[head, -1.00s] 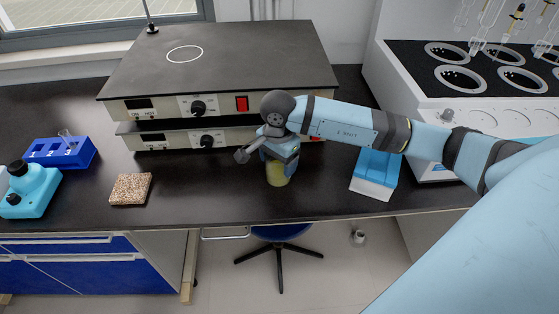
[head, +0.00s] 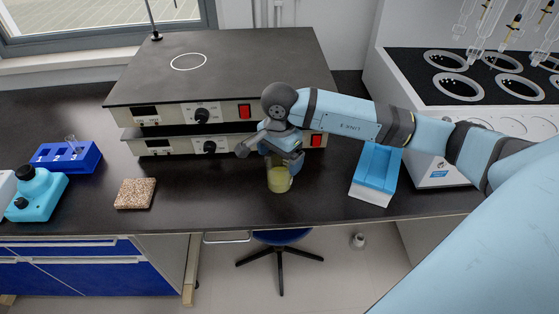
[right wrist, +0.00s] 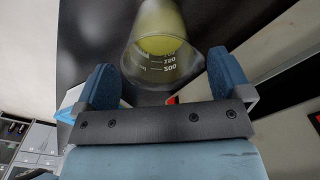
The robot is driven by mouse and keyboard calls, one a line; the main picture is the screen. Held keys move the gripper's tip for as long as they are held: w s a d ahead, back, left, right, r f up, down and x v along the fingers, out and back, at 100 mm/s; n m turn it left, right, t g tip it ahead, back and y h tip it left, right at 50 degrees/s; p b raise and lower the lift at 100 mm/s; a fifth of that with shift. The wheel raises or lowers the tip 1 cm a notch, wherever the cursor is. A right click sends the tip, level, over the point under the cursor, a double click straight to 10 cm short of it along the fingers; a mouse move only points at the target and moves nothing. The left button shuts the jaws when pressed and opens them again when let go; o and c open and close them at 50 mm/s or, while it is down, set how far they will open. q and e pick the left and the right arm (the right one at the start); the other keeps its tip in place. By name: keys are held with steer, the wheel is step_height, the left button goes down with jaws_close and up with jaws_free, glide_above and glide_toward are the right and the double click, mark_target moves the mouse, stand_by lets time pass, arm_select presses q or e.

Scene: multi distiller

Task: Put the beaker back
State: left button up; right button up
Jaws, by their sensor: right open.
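The beaker (head: 279,180) is clear glass with yellow liquid in it. It stands upright on the black bench near the front edge, in front of the stacked hot plates. In the right wrist view the beaker (right wrist: 161,48) shows volume marks. My right gripper (head: 283,152) is just above and behind the beaker, covering part of its top in the head view. In the right wrist view my right gripper (right wrist: 163,85) is open, with its two blue fingers on either side of the beaker's near end and gaps beside the glass. My left gripper is out of view.
Two stacked hot plates (head: 225,75) stand behind the beaker. A cork-like square pad (head: 135,194) and a blue tube rack (head: 66,157) are to the left. A blue-and-white box (head: 376,172) is to the right. Bare bench lies between pad and beaker.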

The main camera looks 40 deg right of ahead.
arm_select(q)
steer(key=p, duration=0.1)
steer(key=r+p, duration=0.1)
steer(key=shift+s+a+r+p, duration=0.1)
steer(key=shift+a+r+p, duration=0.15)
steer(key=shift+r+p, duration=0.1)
arm_select(e)
step_height(320, 180, up, 8)
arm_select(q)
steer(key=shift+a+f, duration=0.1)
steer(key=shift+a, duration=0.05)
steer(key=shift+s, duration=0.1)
arm_select(e)
steer(key=shift+s+f, duration=0.1)
steer(key=shift+s, duration=0.05)
